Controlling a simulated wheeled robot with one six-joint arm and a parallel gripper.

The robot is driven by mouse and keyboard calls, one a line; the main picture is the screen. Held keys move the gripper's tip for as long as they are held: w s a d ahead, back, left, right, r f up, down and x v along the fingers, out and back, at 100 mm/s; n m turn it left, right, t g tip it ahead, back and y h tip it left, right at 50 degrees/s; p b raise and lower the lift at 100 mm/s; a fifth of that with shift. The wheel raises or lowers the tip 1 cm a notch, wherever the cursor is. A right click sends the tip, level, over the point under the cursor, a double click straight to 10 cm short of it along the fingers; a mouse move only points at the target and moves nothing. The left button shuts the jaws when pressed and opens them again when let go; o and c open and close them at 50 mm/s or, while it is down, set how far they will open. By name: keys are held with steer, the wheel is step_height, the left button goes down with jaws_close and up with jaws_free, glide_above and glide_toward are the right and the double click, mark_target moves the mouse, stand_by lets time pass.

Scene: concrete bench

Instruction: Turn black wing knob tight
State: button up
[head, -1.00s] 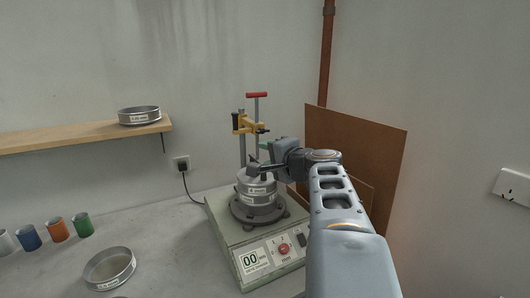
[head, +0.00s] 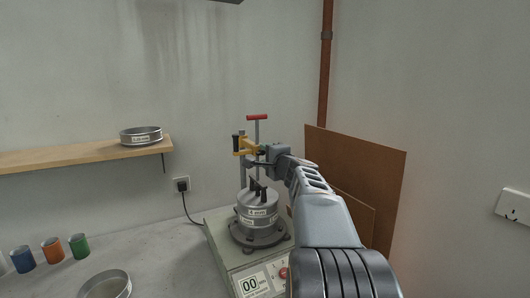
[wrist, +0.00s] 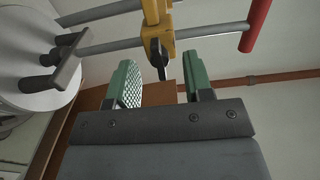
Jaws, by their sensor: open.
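The black wing knob (wrist: 160,58) sits on the yellow clamp (wrist: 157,32) in the wrist view, its wings lying roughly along the picture's vertical. The yellow clamp also shows in the head view (head: 245,146), on a grey upright rod; the wing knob is mostly hidden there by my gripper. My gripper (wrist: 163,75) is open, with two green textured fingers, one to each side of the knob's line. The knob appears just beyond or between the fingertips; I cannot tell the exact depth. Nothing is held.
A sieve stack (head: 257,212) with a dark-handled lid stands on the shaker (head: 228,250) below the clamp. A red-handled bar (head: 257,117) rises above the clamp. Brown boards (head: 370,170) lean behind to the right. Coloured cups and a loose sieve (head: 106,284) lie left.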

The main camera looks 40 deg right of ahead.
steer(key=shift+w, duration=0.7)
jaws_close()
